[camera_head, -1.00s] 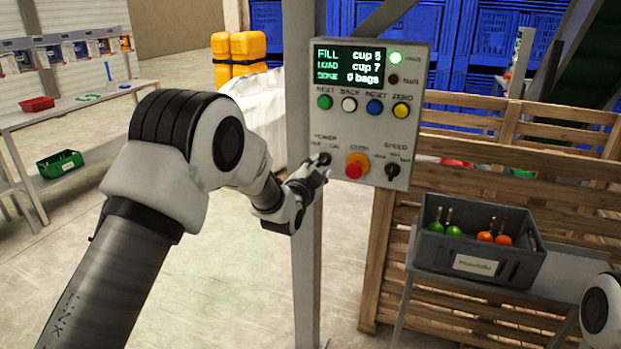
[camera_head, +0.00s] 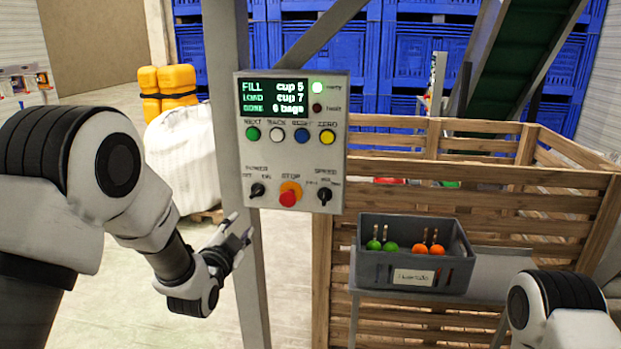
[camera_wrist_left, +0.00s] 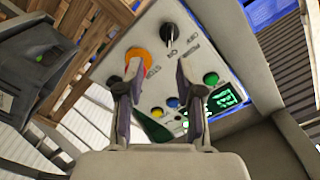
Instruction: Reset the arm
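A grey control panel (camera_head: 292,160) is fixed to a post, its screen (camera_head: 276,96) lit with FILL, LOAD and DONE lines. The black power knob (camera_head: 257,190) is at its lower left, beside the red stop button (camera_head: 288,197) and the speed knob (camera_head: 324,194). My left gripper (camera_head: 240,236) is below and in front of the panel, apart from it. In the left wrist view the gripper (camera_wrist_left: 158,72) is open and empty, with the panel (camera_wrist_left: 146,40) and power knob (camera_wrist_left: 170,32) beyond its fingers. My right gripper is not in view; only an arm link shows at lower right.
A grey crate (camera_head: 372,272) with green and orange handled tools stands on a small table right of the post (camera_head: 252,290). A wooden slatted bin (camera_head: 575,225) is behind it. A white sack (camera_head: 183,160) and yellow canisters (camera_head: 178,82) are at back left.

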